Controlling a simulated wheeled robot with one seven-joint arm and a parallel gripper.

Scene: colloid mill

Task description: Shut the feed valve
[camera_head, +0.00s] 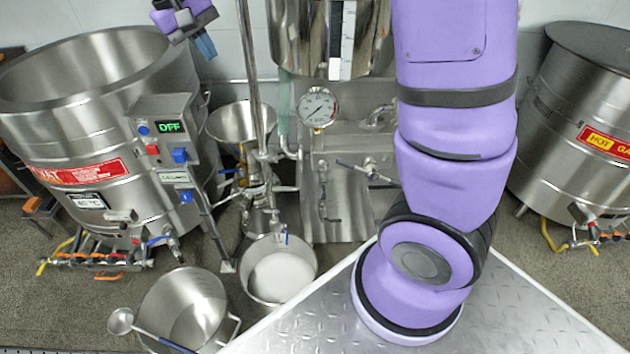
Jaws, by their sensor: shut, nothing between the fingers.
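The colloid mill stands left of centre, with a steel feed hopper (243,122) on top. A small valve handle with a blue grip (228,171) sticks out to the left just below the hopper; I take it as the feed valve, but cannot tell its setting clearly. Another blue handle (285,234) stands upright on the outlet above a pot. My gripper (206,46) hangs at the top left, above and left of the hopper, well apart from both handles. Its fingers are together, with nothing between them.
A control box (165,135) reading OFF stands left of the hopper. A large steel kettle (80,140) is behind it. A vertical pipe (248,70) rises beside the hopper. A pot of white liquid (283,278) and an empty-looking pot (185,308) stand below. My arm covers the right of centre.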

